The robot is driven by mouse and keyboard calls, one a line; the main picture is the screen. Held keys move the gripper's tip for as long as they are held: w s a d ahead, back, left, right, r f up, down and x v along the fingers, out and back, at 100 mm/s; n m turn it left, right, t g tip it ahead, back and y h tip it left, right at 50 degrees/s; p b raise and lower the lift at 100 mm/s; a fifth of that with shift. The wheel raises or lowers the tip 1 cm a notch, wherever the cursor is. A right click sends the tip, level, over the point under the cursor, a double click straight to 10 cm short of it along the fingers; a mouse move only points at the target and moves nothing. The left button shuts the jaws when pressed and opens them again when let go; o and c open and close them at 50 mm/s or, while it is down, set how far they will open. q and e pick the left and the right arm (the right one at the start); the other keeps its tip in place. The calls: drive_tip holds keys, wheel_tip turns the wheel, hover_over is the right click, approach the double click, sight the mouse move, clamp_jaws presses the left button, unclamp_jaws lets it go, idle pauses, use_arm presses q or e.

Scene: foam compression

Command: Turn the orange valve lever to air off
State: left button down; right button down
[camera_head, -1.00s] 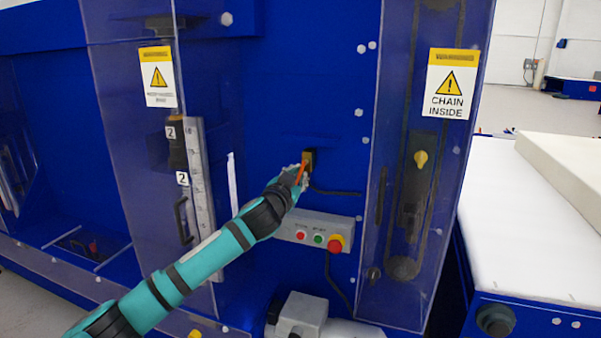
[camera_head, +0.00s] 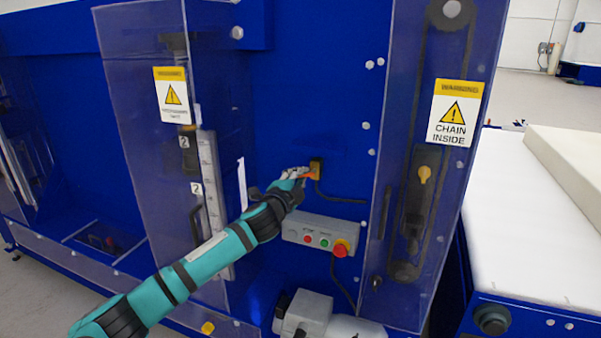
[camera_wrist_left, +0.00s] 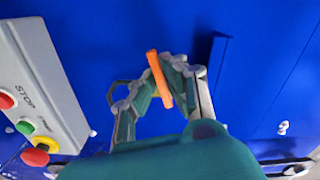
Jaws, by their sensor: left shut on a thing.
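The orange valve lever (camera_head: 307,177) is on a small dark and yellow valve (camera_head: 316,168) on the blue machine panel. In the head view the lever now lies close to level, pointing left from the valve. My left gripper (camera_head: 296,174) reaches it from the lower left and is shut on the lever. In the left wrist view the orange lever (camera_wrist_left: 159,80) stands between the fingers of the left gripper (camera_wrist_left: 158,88), slightly tilted. The gripper's fingers hide part of the valve. My right gripper is in neither view.
A grey control box (camera_head: 310,232) with red and green buttons and a red-yellow emergency stop (camera_head: 341,248) sits just below. A black cable runs right from the valve. Clear guards stand left and right, the right one with a chain warning sign (camera_head: 454,113).

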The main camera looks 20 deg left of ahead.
use_arm(q)
drive_tip(key=shift+r+m+p, duration=0.2)
drive_tip(key=shift+m+p, duration=0.3)
drive_tip(key=shift+m, duration=0.3)
drive_tip(key=shift+r+m+p, duration=0.2)
drive_tip(key=shift+m+p, duration=0.3)
drive_tip(key=shift+m, duration=0.3)
drive_tip(key=c, duration=1.4)
unclamp_jaws()
drive_tip(key=shift+a, duration=0.1)
drive_tip(key=s, duration=1.2)
drive_tip(key=shift+a, duration=0.15)
